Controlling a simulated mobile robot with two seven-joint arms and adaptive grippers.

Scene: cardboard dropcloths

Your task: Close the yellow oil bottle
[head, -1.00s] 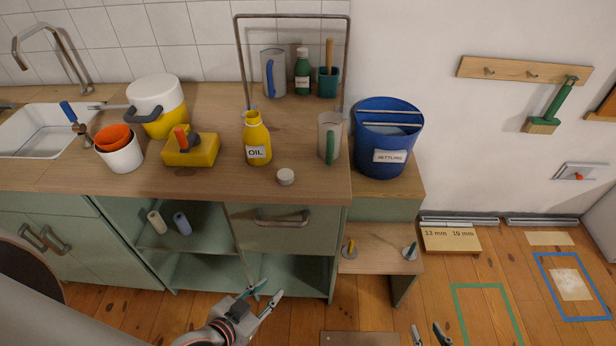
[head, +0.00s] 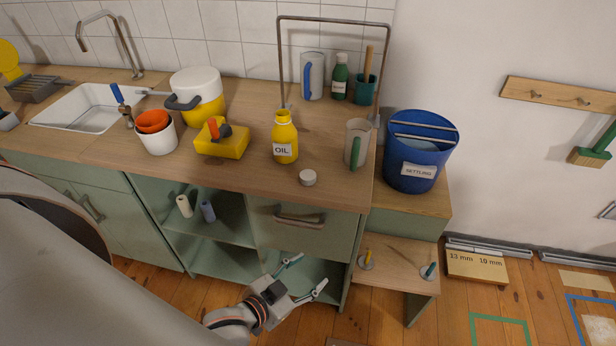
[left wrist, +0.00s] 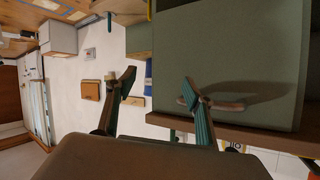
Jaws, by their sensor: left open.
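The yellow oil bottle (head: 285,138) stands upright on the wooden counter, with a white label reading OIL; its neck looks uncapped. A small white round cap (head: 308,178) lies on the counter to the right of the bottle, near the front edge. My left gripper (head: 306,276) is open and empty, in front of the cabinet and below the counter top, apart from both bottle and cap. In the left wrist view its two fingers (left wrist: 158,95) are spread, with a drawer front and its handle behind the right finger. My right gripper is not in view.
A clear jug (head: 356,144) stands right of the cap, and a blue SETTLING bucket (head: 418,150) stands beyond it. A yellow box (head: 222,142) is left of the bottle. A metal frame (head: 281,60) rises behind. The drawer handle (head: 300,220) juts out below the counter edge.

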